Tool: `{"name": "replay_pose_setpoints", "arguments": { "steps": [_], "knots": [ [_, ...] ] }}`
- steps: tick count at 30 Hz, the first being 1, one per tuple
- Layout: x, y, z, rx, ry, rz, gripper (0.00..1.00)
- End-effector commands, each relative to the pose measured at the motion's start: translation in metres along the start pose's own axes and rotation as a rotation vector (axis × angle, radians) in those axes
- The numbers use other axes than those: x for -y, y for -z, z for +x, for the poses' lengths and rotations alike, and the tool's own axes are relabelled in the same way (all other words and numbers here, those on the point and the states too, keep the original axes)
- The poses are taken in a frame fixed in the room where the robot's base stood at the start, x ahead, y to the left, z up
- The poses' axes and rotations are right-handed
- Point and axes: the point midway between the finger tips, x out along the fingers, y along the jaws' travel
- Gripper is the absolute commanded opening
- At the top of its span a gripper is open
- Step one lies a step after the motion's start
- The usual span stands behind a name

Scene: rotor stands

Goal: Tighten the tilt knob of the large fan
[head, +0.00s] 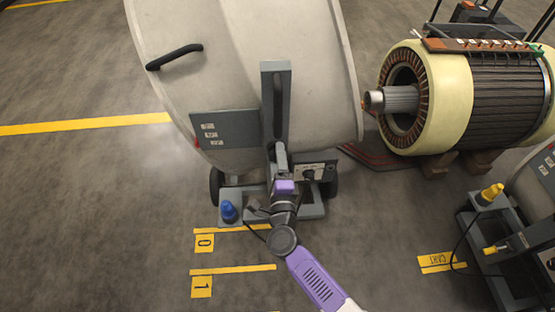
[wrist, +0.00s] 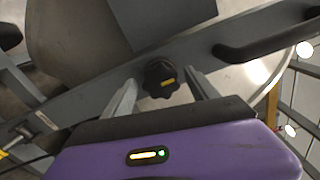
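The large fan (head: 250,60) is a big pale drum on a wheeled base, with a grey upright bracket (head: 276,95) at its side. In the head view my gripper (head: 281,155) is in front of the bracket, and I cannot make out the tilt knob there.
A small control box (head: 314,172) with a dark dial is just right of my gripper. A blue cone-shaped item (head: 228,211) sits on the fan base. A large wound rotor (head: 460,95) stands at right. A black handle (wrist: 270,35) is near the knob. Open floor lies left.

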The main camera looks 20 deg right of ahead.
Motion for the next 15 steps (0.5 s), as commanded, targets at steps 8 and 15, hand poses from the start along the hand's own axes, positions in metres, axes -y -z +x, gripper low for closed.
{"name": "replay_pose_setpoints", "arguments": {
  "steps": [8,15],
  "knots": [
    [0.001,-0.001,-0.013,0.002,-0.001,-0.001,0.68],
    [0.0,0.0,-0.053,0.002,-0.002,-0.001,0.68]
  ]
}}
